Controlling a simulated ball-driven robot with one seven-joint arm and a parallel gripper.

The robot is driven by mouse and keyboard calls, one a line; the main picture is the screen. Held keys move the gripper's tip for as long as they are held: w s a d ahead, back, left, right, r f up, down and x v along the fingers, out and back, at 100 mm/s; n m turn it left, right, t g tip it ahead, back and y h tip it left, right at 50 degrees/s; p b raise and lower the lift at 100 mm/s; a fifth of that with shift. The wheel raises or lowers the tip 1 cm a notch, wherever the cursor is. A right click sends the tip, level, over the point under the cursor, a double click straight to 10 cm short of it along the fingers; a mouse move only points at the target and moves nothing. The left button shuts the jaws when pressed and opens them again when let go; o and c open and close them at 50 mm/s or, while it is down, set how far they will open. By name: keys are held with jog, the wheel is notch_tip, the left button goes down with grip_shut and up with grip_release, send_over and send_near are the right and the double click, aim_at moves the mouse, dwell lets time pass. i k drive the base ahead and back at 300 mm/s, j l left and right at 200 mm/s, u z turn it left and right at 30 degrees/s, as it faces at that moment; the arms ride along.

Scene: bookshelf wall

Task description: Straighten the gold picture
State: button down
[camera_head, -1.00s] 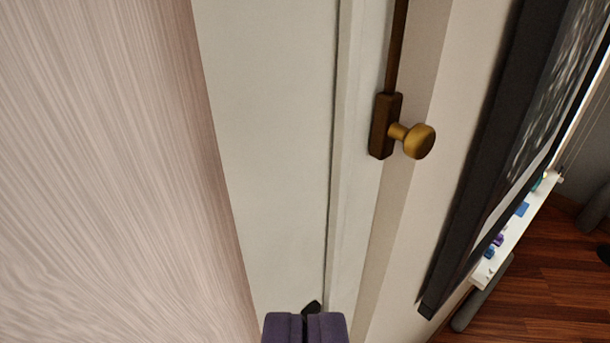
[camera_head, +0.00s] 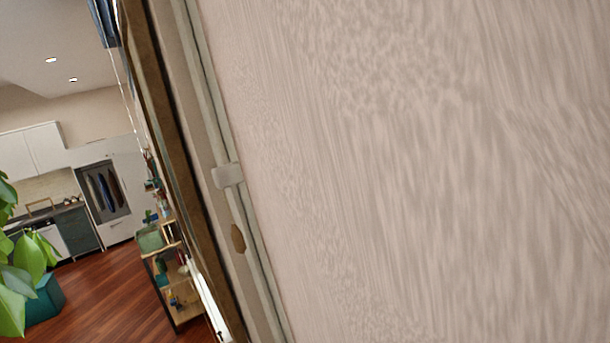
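No gold picture can be made out in the current head view. A long brown-gold strip (camera_head: 168,120) runs steeply down the left of the close surface, seen almost edge-on; I cannot tell whether it is part of a frame. My gripper is not in view.
A large pale streaked panel (camera_head: 400,150) fills the right side, very close. A small white block (camera_head: 227,176) and a brown knob-like piece (camera_head: 238,239) sit along its edge. At left are a green plant (camera_head: 30,255), a shelf rack (camera_head: 172,280) and open wooden floor (camera_head: 110,290).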

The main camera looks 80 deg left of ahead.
aim_at(135, 37)
jog(key=u, duration=2.9)
